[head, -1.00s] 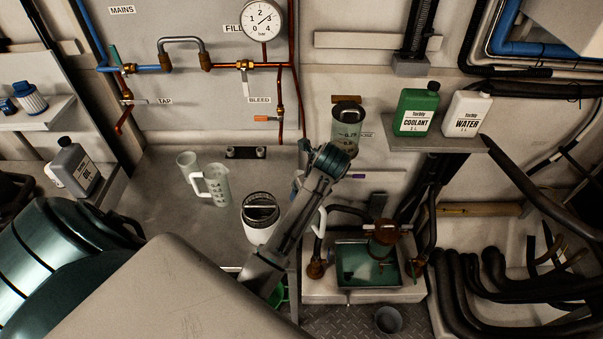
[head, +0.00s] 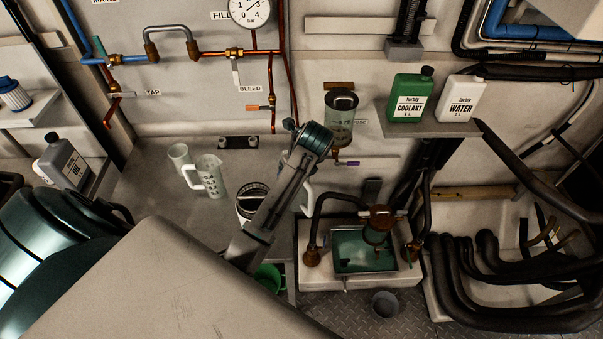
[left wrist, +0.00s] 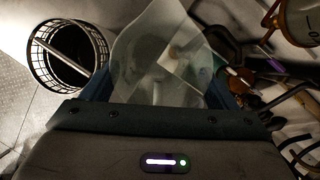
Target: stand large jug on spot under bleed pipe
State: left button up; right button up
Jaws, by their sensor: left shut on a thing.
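A clear jug (left wrist: 160,45) is between the jaws of my left gripper (left wrist: 160,87) in the left wrist view. In the head view, only a pale handle (head: 308,198) and a sliver show beside my left arm; the arm hides the rest and the gripper. The bleed pipe (head: 274,122) is a copper pipe with an orange-handled valve, right of the BLEED label. A dark plate (head: 238,142) lies at the wall foot below it; I cannot tell whether it marks the spot. My right gripper is not in view.
A graduated jug (head: 209,177) and a smaller beaker (head: 178,157) stand on the bench's left. A white container with a black grid top (head: 252,196) is partly behind my arm. A tray of green liquid (head: 350,250) is to the right.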

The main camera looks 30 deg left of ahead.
pick_arm(q)
jog(key=a, duration=0.2)
jog(key=w+a, duration=0.1)
jog(key=a, duration=0.1)
jog(key=w+a, duration=0.1)
jog(key=a, duration=0.1)
jog(key=w+a, duration=0.2)
jog(key=a, duration=0.3)
jog(key=shift+a, duration=0.4)
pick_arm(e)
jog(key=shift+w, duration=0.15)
pick_arm(q)
jog(key=shift+f, duration=0.35)
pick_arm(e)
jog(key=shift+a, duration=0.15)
pick_arm(q)
jog(key=o, duration=1.3)
jog(key=shift+c, duration=0.2)
jog(key=v, duration=1.1)
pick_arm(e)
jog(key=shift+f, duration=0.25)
pick_arm(q)
jog(key=shift+f+b, duration=0.1)
jog(key=shift+b, duration=0.2)
